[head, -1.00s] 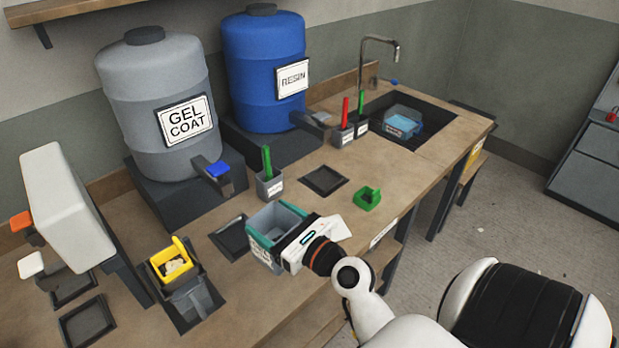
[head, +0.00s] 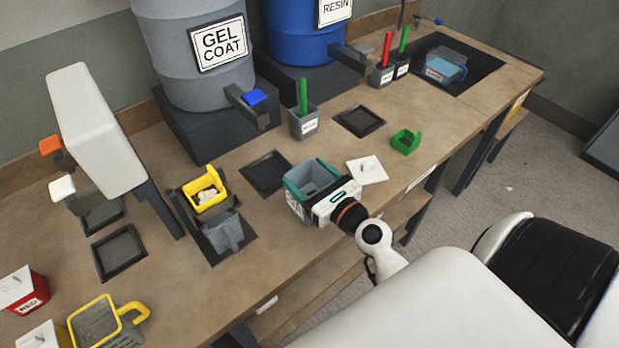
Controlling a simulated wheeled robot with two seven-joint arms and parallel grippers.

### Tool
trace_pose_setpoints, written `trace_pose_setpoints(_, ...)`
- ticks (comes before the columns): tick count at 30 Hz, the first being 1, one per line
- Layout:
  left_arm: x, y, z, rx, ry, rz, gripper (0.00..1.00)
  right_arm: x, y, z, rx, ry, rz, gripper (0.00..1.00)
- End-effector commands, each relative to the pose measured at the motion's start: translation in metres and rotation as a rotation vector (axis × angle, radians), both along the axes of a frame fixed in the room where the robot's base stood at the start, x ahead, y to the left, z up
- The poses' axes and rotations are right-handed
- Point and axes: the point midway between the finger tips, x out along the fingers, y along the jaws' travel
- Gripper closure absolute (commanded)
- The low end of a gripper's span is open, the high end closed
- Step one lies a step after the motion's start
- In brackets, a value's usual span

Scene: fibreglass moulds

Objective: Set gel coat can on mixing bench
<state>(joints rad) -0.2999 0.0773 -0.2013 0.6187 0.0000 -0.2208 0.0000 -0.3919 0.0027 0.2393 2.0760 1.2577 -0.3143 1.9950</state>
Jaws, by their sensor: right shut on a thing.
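The gel coat can (head: 295,192) is a grey open-topped box with a teal rim and a partly hidden label reading "GEL". It stands upright at the front part of the wooden mixing bench (head: 345,237). My right gripper (head: 326,199) is shut on the can from its front right side and hides part of it. I cannot tell whether the can's base touches the bench top. The can is just right of a dark square recess (head: 266,173). My left gripper is not in view.
A grey gel coat drum (head: 190,85) and a blue resin drum (head: 297,40) stand behind. A yellow box (head: 205,190) is left.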

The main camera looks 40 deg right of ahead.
Motion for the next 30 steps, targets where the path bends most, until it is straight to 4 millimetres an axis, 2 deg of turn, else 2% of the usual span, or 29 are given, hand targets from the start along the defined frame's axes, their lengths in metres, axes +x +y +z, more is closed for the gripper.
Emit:
trace_pose_setpoints(11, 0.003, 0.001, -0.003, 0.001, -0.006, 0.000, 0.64, 0.000, 0.000, -0.003, 0.001, -0.004, -0.001, 0.89)
trace_pose_setpoints(12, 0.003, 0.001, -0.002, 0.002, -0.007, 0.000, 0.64, 0.000, 0.000, -0.003, 0.002, -0.002, 0.000, 0.19)
trace_pose_setpoints(15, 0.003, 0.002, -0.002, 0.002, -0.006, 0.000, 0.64, 0.000, 0.000, -0.003, 0.001, -0.002, 0.000, 0.03)
trace_pose_setpoints(26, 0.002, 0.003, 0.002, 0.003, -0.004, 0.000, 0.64, 0.000, 0.000, 0.003, 0.000, -0.002, 0.000, 0.02)
trace_pose_setpoints(30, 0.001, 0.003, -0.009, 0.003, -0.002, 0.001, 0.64, -0.019, -0.002, -0.004, 0.000, 0.001, -0.001, 0.02)
